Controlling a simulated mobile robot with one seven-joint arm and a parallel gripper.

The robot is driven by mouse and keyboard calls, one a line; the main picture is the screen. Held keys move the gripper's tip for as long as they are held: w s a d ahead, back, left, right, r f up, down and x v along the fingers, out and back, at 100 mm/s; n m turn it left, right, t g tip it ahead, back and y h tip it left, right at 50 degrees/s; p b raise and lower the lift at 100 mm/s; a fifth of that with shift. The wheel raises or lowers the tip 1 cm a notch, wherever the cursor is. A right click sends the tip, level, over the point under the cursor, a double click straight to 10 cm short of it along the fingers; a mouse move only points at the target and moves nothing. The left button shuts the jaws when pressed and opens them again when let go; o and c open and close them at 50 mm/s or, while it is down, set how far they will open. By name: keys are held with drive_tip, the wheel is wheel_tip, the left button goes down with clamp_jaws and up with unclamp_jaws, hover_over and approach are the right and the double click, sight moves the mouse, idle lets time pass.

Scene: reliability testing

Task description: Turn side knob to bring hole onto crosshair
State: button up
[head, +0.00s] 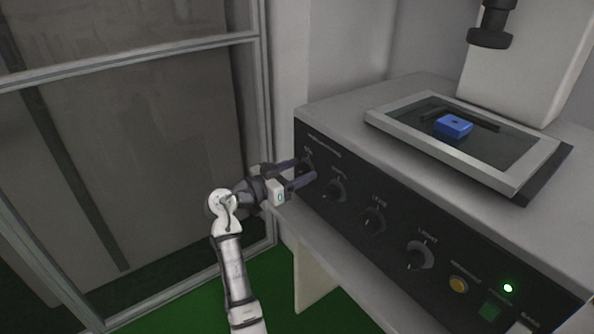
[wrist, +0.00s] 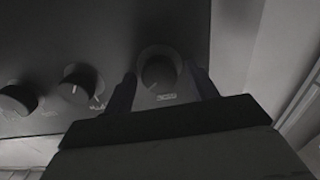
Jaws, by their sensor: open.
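My gripper (head: 303,172) is open at the left end of the machine's dark front panel. In the wrist view, its two dark fingers (wrist: 160,92) stand on either side of a round knob (wrist: 158,70), with the knob between them. I cannot tell whether they touch it. In the head view this leftmost knob (head: 306,164) is partly hidden by my fingers. A blue block (head: 453,126) lies on the dark glass of the framed stage on top of the machine. I cannot make out a hole or a crosshair.
More knobs line the panel to the right: one close by (head: 334,191), a middle one (head: 372,220) and a larger one (head: 418,255). A yellow button (head: 458,284) and a lit green lamp (head: 508,288) follow. A dark lens (head: 490,36) hangs above the stage. A framed glass partition (head: 130,150) stands left.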

drive_tip(key=c, duration=1)
drive_tip(key=n+p, duration=0.1)
drive_tip(key=n, duration=0.4)
drive_tip(key=shift+r+n+p, duration=0.1)
drive_tip(key=shift+n+p, duration=0.2)
drive_tip(key=shift+p, duration=0.1)
drive_tip(key=n+p, duration=0.2)
drive_tip(key=n, duration=0.3)
drive_tip(key=shift+w+a+p, duration=0.1)
drive_tip(key=shift+p, duration=0.2)
drive_tip(key=shift+f, duration=0.2)
drive_tip(key=o, duration=1)
